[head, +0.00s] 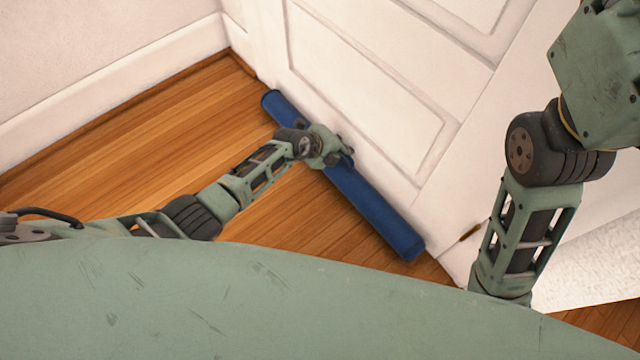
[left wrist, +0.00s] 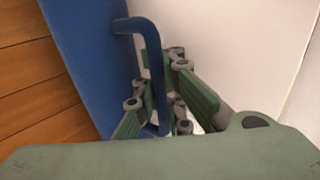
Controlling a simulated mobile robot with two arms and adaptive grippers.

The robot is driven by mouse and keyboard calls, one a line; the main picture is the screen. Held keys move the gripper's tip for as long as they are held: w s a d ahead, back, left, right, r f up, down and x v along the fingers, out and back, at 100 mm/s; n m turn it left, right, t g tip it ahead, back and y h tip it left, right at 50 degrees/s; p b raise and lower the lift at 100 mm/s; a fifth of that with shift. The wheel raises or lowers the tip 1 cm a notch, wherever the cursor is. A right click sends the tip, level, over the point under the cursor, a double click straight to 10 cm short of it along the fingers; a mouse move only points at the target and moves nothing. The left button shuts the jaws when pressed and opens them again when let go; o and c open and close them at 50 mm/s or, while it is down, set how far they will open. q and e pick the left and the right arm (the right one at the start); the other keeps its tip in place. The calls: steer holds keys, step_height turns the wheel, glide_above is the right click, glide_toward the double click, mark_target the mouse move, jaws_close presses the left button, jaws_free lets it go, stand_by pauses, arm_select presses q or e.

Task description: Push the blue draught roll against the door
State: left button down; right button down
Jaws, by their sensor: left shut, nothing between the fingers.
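The blue draught roll (head: 370,205) lies on the floor along the foot of the white door (head: 365,95). No floor shows between roll and door in the head view, but I cannot tell whether they touch all along. My left gripper (head: 332,150) is at the middle of the roll, over its top, and hides part of it. In the left wrist view the roll (left wrist: 85,50) is at the left, with a bent blue handle (left wrist: 148,30) reaching across the left gripper's fingers (left wrist: 160,100). That gripper is shut and empty. My right gripper is out of view.
The wooden floor (head: 140,135) is clear to the left of the roll. A white wall with a skirting board (head: 110,85) meets the door side at the upper left. A pale textured surface (head: 595,265) lies at the lower right.

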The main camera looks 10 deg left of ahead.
arm_select(q)
steer(key=shift+w+d+r, duration=0.15)
steer(key=shift+w+r, duration=0.1)
steer(key=c, duration=2.5)
jaws_free()
steer(key=o, duration=0.6)
steer(key=shift+w+r, duration=0.1)
steer(key=shift+r, duration=0.05)
steer(key=shift+o, duration=0.7)
steer(key=shift+d, duration=0.15)
steer(key=v, duration=1.1)
steer(key=shift+s+a, duration=0.4)
